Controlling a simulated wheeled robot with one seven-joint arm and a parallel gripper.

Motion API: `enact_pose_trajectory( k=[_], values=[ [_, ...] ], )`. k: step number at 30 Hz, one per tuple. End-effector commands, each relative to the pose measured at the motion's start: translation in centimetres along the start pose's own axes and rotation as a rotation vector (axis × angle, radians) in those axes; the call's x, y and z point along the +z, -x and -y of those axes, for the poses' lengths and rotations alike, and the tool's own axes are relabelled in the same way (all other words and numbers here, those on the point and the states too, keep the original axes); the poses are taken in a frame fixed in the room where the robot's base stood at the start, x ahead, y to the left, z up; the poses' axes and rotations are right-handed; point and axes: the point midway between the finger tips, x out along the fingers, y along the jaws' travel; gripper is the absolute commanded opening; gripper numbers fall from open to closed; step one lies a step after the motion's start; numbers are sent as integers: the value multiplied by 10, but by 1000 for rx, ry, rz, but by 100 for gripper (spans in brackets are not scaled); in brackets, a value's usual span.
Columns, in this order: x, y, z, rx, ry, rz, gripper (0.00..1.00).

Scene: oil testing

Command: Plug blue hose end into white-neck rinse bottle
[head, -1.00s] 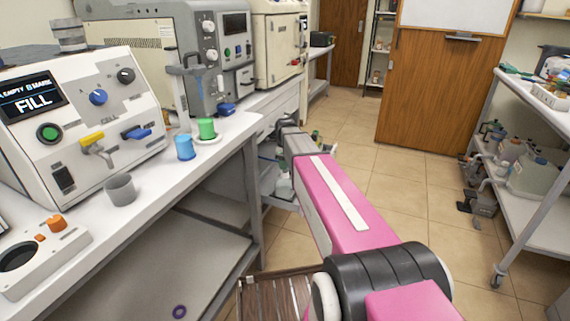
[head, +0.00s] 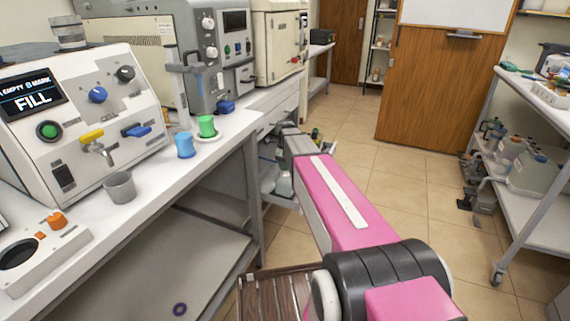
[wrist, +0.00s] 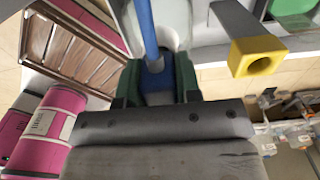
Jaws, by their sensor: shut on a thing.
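In the wrist view my gripper (wrist: 157,88) has green fingers shut on the blue hose end (wrist: 155,75). The blue hose (wrist: 145,28) runs from it up out of the picture. A whitish round rim (wrist: 174,24) shows just behind the hose; it may be the rinse bottle's neck. I cannot tell whether the hose end is inside it or only in front of it.
A grey part with a hollow yellow end (wrist: 257,62) is close right of the gripper in the wrist view. The white bench (head: 150,185) holds a grey cup (head: 120,187), blue cup (head: 185,147) and green cup (head: 206,127). Open tiled floor lies right of my arm.

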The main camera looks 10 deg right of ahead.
Motion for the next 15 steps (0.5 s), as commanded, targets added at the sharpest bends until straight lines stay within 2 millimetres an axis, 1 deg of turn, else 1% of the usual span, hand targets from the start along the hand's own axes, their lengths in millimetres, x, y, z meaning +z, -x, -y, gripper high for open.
enact_pose_trajectory(
  k=[9,10,11,12,15],
  values=[
    [0,-2,0,0,0,0,8],
    [0,-2,0,0,0,0,38],
    [0,-2,0,0,0,0,48],
    [0,-2,0,0,0,0,61],
    [0,-2,0,0,0,0,61]
  ],
)
